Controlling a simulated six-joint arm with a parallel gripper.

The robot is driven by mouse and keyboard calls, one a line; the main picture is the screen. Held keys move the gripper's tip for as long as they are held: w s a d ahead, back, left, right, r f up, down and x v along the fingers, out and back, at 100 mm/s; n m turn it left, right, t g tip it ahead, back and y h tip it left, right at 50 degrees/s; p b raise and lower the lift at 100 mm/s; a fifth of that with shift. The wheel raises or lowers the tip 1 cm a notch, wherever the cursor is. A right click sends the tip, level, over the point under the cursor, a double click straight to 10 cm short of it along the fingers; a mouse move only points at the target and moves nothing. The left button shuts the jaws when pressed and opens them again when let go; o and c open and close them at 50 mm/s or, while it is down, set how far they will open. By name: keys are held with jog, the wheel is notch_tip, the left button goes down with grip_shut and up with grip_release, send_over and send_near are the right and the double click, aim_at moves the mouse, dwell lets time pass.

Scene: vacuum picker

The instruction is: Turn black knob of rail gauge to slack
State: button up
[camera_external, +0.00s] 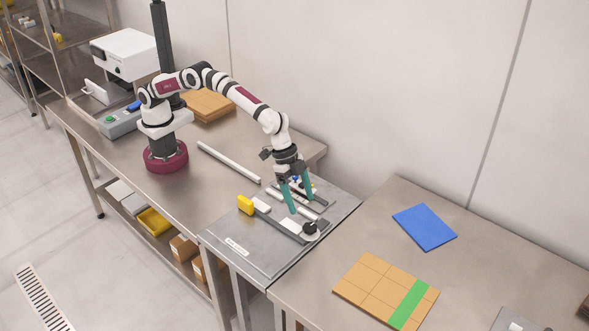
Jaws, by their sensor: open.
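The rail gauge (278,221) is a dark rail with a pale block, lying on the grey metal plate in the middle of the picture. Its black knob (310,228) stands on a light round base at the right end of the rail. My gripper (301,205) has two green fingers spread apart and pointing down. It is empty and sits above and behind the knob, apart from it. The knob's turn angle is too small to read.
The grey plate (235,230) has free room at its front left. Another rail with small parts lies behind, under my gripper. A long white bar (229,162) lies on the left table. At right are a tan board with a green stripe (408,304) and a blue sheet (424,227).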

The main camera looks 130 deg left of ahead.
aim_at(309, 226)
jog(key=x, duration=0.7)
jog(key=shift+f, duration=0.25)
grip_shut()
jog(key=shift+w+d+n+g+y, duration=0.15)
jog(key=shift+n+y, duration=0.2)
jog(key=shift+n, duration=0.6)
jog(key=shift+s+n+g+y, duration=0.1)
jog(key=shift+n+y, duration=0.3)
jog(key=shift+n, duration=0.6)
jog(key=shift+w+d+n+g+y, duration=0.15)
jog(key=shift+n+y, duration=0.2)
jog(key=shift+n, duration=0.6)
jog(key=shift+s, duration=0.1)
